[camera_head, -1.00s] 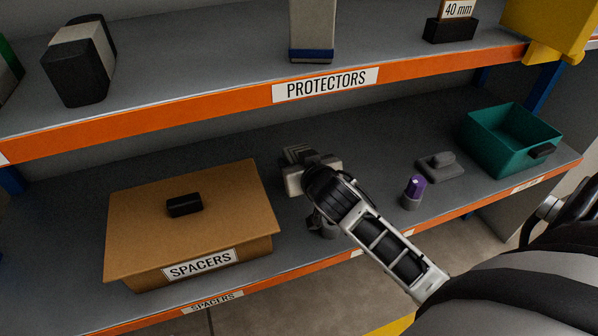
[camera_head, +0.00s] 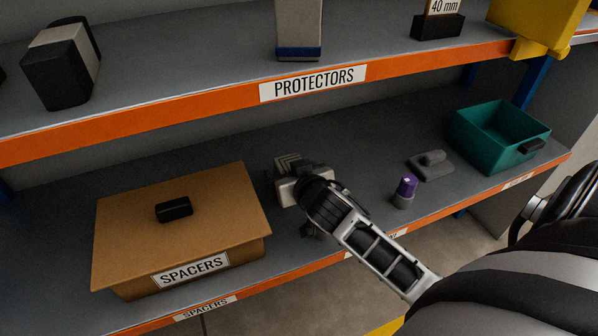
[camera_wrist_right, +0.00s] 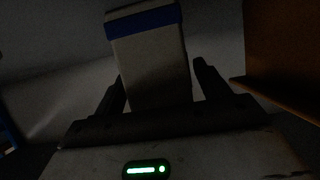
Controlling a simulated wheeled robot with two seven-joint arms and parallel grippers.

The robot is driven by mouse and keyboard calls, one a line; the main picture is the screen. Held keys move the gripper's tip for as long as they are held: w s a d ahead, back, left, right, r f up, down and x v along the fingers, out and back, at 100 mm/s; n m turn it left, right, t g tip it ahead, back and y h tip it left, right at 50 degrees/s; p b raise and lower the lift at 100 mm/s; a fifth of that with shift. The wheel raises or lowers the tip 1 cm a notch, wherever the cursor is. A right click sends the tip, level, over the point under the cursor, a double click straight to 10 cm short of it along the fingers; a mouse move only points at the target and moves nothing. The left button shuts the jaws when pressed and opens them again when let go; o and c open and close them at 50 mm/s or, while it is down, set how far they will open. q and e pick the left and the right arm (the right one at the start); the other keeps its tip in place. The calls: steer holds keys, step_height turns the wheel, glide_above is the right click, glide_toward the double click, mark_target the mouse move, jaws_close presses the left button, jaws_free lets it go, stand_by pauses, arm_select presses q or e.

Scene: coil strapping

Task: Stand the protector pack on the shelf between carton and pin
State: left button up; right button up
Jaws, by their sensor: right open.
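The brown carton (camera_head: 180,225) labelled SPACERS sits on the lower shelf, left of my right gripper. My right gripper (camera_head: 288,165) is low over that shelf, pointing to the back. In the right wrist view a light grey block with a blue band, seemingly the protector pack (camera_wrist_right: 150,65), lies between the open fingers of my right gripper (camera_wrist_right: 158,85). Gaps show beside it. In the head view this block is not clearly distinguishable behind the gripper. A purple-topped grey cylinder (camera_head: 404,192), perhaps the pin, stands to the right. My left gripper is not in view.
A grey handled block (camera_head: 431,166) and a teal bin (camera_head: 498,135) stand farther right on the lower shelf. The upper shelf's orange edge (camera_head: 180,108) runs above. It bears another blue-banded grey block (camera_head: 298,28) and a black-and-white block (camera_head: 62,65).

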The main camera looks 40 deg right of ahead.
steer(key=p+v, duration=0.2)
steer(key=v, duration=0.9)
steer(key=shift+s, duration=0.25)
